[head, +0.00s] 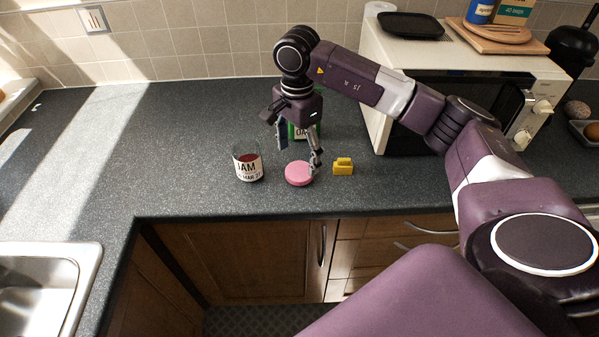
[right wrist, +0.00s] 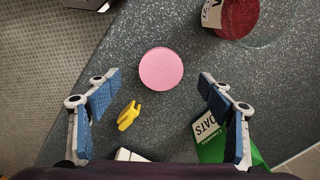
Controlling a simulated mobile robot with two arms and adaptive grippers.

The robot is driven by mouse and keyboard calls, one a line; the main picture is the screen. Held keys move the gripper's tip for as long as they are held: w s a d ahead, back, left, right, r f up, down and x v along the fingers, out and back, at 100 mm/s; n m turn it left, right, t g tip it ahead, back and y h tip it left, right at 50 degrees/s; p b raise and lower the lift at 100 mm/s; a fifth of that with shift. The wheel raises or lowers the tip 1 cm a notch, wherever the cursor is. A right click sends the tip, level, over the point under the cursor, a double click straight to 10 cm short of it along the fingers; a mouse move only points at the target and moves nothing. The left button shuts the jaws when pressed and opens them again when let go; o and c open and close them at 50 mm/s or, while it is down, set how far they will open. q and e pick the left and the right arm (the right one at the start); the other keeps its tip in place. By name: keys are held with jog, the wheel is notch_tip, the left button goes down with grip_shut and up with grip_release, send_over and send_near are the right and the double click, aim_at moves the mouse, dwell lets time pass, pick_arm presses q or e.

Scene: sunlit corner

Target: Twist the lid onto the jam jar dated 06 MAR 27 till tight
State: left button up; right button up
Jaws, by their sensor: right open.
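The jam jar (head: 247,165) stands upright and lidless on the dark counter, with dark red jam inside. Its white label reads JAM, with a date partly legible as MAR 27. The jar also shows at the top right of the right wrist view (right wrist: 238,18). A round pink lid (head: 299,174) lies flat on the counter just right of the jar. My right gripper (head: 299,151) is open, pointing down above the lid. In the right wrist view, the lid (right wrist: 161,69) lies between the spread fingers, apparently untouched. My left gripper is out of view.
A small yellow object (head: 343,167) sits right of the lid. A green oats carton (head: 303,131) stands behind my right gripper, partly hidden. A microwave (head: 470,75) is at the back right, a sink (head: 88,262) at the front left. The counter left of the jar is clear.

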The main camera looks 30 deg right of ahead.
aim_at(298, 172)
jog(key=shift+f, duration=0.25)
notch_tip(298, 172, down, 4)
jog(key=shift+d+f+p, duration=0.1)
jog(key=shift+p, duration=1.15)
jog(key=shift+w+f, duration=0.1)
jog(key=shift+f, duration=0.15)
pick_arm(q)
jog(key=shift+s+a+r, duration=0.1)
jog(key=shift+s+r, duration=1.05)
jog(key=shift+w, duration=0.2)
pick_arm(e)
jog(key=shift+c, duration=0.3)
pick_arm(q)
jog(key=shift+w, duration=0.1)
pick_arm(e)
jog(key=c, duration=0.9)
